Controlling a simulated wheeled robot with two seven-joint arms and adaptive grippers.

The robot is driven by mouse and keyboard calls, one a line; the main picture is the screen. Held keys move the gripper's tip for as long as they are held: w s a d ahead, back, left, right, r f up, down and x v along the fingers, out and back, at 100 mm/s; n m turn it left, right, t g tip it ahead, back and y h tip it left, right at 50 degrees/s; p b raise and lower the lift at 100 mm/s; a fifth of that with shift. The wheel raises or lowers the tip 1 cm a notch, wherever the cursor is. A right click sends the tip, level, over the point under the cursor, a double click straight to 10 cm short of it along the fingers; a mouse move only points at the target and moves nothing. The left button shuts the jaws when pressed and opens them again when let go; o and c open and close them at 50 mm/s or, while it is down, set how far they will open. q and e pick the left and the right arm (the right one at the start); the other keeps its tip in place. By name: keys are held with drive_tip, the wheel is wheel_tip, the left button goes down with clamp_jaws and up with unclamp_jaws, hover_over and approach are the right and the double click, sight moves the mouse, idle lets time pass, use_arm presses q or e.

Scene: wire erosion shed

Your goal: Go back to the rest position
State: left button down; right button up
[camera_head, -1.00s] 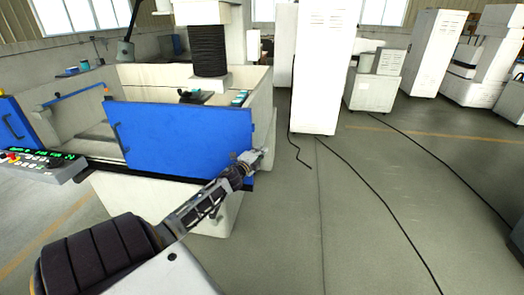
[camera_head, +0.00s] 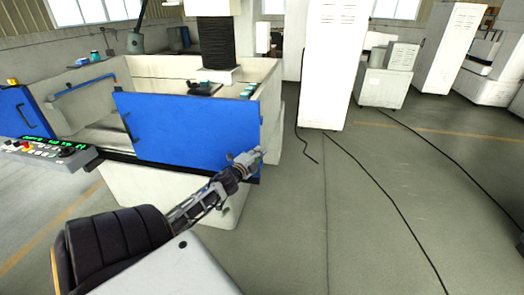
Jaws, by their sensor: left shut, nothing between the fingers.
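My left gripper (camera_head: 259,154) is shut and empty. It is at the end of my left arm, which comes in from the lower left. In the picture it lies over the right end of the blue door panel (camera_head: 188,128) of the wire erosion machine (camera_head: 262,80). I cannot tell whether it touches the panel. My right gripper is not in view.
A control panel (camera_head: 38,150) with green displays juts out at the left. A tall white cabinet (camera_head: 332,65) stands behind, right of the machine. Black cables (camera_head: 385,190) run across the floor. The grey floor (camera_head: 300,240) at the right front is otherwise clear.

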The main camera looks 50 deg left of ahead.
use_arm(q)
drive_tip(key=shift+s, duration=0.15)
idle(0.6)
drive_tip(key=shift+n, duration=0.3)
